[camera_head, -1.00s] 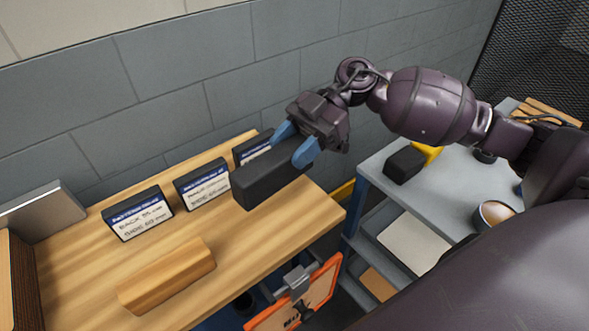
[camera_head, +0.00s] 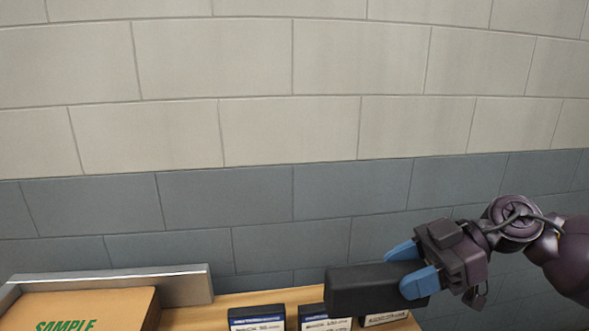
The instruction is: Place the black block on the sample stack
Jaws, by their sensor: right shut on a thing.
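My right gripper (camera_head: 410,268) has blue fingertips and is shut on the black block (camera_head: 360,290). No stacked blocks show there. My left gripper is not in view.
Black label cards with blue and white faces (camera_head: 257,318) stand on the wooden bench (camera_head: 240,298); the block partly hides some. A grey metal rail (camera_head: 190,288) stands behind the SAMPLE box. A block wall (camera_head: 300,120) closes off the back.

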